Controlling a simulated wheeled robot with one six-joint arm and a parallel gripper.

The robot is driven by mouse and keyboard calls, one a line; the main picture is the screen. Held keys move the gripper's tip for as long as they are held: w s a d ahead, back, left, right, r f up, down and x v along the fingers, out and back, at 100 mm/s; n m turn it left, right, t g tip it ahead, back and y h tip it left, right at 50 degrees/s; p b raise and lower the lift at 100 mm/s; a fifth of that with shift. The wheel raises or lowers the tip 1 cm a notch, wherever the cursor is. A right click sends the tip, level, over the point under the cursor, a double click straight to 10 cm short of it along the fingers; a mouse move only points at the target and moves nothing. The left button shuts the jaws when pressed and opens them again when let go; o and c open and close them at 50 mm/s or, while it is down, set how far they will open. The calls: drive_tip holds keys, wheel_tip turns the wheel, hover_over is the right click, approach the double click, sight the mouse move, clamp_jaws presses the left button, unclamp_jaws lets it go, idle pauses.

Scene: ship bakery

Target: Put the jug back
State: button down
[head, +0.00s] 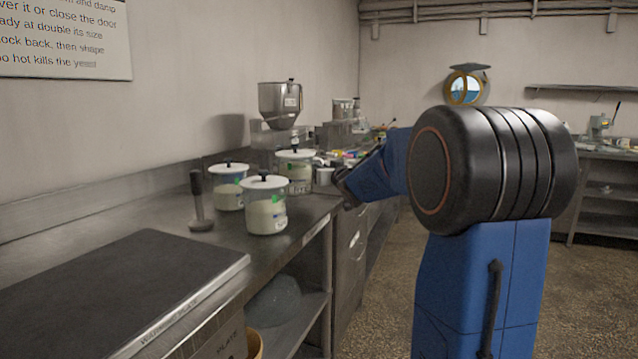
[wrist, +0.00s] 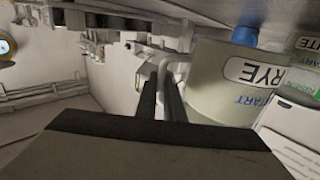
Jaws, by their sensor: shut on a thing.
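A small grey metal vessel (head: 325,177), which looks like the jug, is at the counter's front edge beside the rear lidded jar. My gripper (head: 340,180) is at its right side, partly hidden by my blue arm. In the wrist view the two dark fingers (wrist: 161,88) are close together, with a pale grey metal piece (wrist: 150,72) at their tips, so my gripper is shut on the jug. Most of the jug is hidden, and I cannot tell whether it touches the counter.
Lidded jars (head: 265,212), (head: 229,190), (head: 299,176) stand on the steel counter (head: 150,213). A jar labelled RYE (wrist: 222,88) is close right of my fingers in the wrist view. A hopper machine (head: 280,105) stands behind. A dark-handled tool (head: 197,200) stands left. Floor (head: 385,300) is clear.

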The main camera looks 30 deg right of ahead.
drive_tip(key=shift+f, duration=2.05)
drive_tip(key=c, duration=1.9)
unclamp_jaws()
drive_tip(key=shift+f, duration=0.15)
drive_tip(key=shift+o, duration=0.2)
drive_tip(key=shift+s, duration=0.55)
drive_tip(key=s+a, duration=0.1)
drive_tip(key=s, duration=1)
drive_tip(key=s+a+f+g, duration=0.4)
drive_tip(key=s+a+f, duration=0.3)
drive_tip(key=s, duration=0.6)
drive_tip(key=s+a+f+n+g+y, duration=0.1)
drive_tip(key=s+a+f+g, duration=0.3)
drive_tip(key=s, duration=0.9)
drive_tip(key=s+a+f+g+y, duration=0.1)
drive_tip(key=s+a+f+g, duration=0.4)
drive_tip(key=s+a+f, duration=0.5)
drive_tip(key=s+a, duration=0.1)
drive_tip(key=s, duration=0.1)
drive_tip(key=shift+s+f+n, duration=0.3)
drive_tip(key=shift+s, duration=0.1)
